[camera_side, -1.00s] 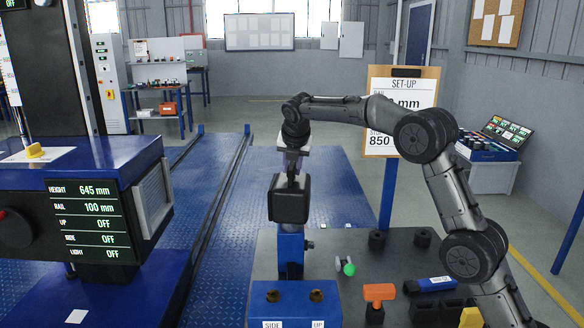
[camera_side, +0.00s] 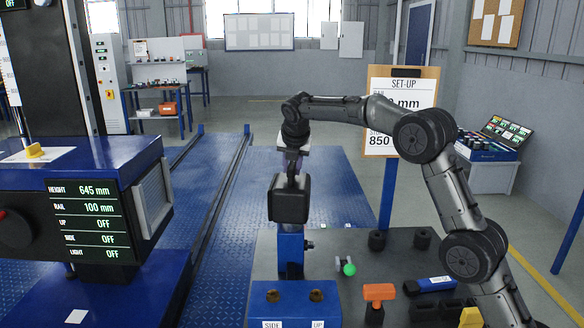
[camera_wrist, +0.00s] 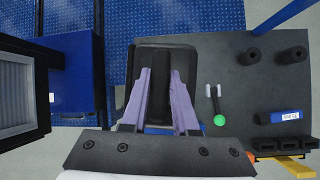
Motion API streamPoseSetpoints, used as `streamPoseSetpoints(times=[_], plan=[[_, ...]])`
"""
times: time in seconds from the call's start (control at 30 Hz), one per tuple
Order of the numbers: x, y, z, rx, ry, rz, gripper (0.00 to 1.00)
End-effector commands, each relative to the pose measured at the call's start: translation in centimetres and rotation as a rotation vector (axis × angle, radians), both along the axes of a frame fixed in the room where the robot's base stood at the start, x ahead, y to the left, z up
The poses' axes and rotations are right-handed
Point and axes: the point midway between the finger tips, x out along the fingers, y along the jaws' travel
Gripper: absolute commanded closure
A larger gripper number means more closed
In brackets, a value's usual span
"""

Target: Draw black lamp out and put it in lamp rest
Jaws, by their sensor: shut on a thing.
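The black lamp (camera_side: 289,200) is a boxy black head at the top of a blue post (camera_side: 290,250) on the dark bench. In the wrist view the lamp (camera_wrist: 165,55) lies directly under my fingers. My gripper (camera_side: 292,170) points down from above and is shut on the upper part of the lamp. Its purple fingers (camera_wrist: 160,75) show in the wrist view, one on each side. The exact contact is hard to see. The lamp looks upright and in line with the post; its lower joint is not clear. I cannot tell which fixture is the lamp rest.
The dark bench (camera_side: 340,295) carries a green-ended part (camera_side: 348,269), two black cylinders (camera_side: 377,240), an orange-handled tool (camera_side: 378,292) and a blue labelled block (camera_side: 430,284). A blue tester with a display (camera_side: 90,220) stands left. A set-up board (camera_side: 401,100) stands behind.

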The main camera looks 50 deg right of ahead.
Motion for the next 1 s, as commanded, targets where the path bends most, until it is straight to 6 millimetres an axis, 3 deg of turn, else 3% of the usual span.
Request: streamPoseSetpoints(times=[0.73,0.77,0.9,1.0], plan=[[0.1,0.2,1.3,0.004,-0.01,0.001,1.0],[0.1,0.2,1.3,0.004,-0.012,0.001,0.74],[0.1,0.2,1.4,0.002,-0.012,0.001,0.99],[0.1,0.1,1.3,0.002,-0.011,0.001,1.0]])
